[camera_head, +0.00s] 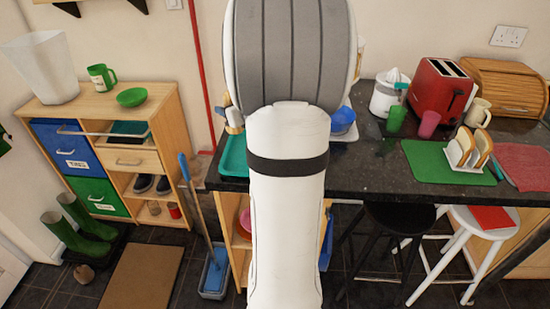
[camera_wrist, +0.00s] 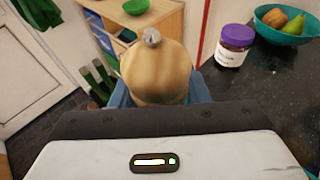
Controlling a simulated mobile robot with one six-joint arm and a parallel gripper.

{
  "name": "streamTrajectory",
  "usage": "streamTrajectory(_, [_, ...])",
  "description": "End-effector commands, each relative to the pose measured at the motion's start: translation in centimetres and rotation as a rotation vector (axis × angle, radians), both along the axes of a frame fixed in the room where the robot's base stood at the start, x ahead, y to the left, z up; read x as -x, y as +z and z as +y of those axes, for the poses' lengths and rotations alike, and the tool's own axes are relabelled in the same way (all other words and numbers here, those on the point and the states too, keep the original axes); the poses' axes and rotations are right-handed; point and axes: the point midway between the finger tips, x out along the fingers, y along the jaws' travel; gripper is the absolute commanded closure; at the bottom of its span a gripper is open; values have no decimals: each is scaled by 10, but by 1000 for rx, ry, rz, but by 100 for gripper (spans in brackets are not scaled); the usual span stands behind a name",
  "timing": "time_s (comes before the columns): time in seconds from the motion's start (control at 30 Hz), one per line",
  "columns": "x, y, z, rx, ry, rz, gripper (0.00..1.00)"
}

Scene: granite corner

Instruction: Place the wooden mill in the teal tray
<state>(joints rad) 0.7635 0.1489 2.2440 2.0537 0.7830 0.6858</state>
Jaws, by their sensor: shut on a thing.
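The wooden mill (camera_wrist: 155,75), pale wood with a metal knob on top, stands between the blue fingers of my gripper (camera_wrist: 157,97) in the wrist view. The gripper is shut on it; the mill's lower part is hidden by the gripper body. The teal tray (camera_head: 234,160) lies at the left end of the dark counter in the head view. My arm covers its right part. The tray does not show in the wrist view, so the mill's height over it cannot be told.
A red toaster (camera_head: 440,90), a green mat (camera_head: 425,160) and cups are at right. The counter's left edge drops to the floor.

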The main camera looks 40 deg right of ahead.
Motion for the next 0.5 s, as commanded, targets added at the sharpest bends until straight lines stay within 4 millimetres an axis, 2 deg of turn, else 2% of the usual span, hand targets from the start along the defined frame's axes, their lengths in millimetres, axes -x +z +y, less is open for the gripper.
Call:
streamTrajectory(0.03, [7,1,-11,3,-20,-3,85])
streamTrajectory(0.17, [15,-1,-23,-2,-41,0,85])
streamTrajectory(0.4, [16,-44,-24,-6,-43,2,85])
streamTrajectory(0.5, [16,-54,-24,-3,-43,0,85])
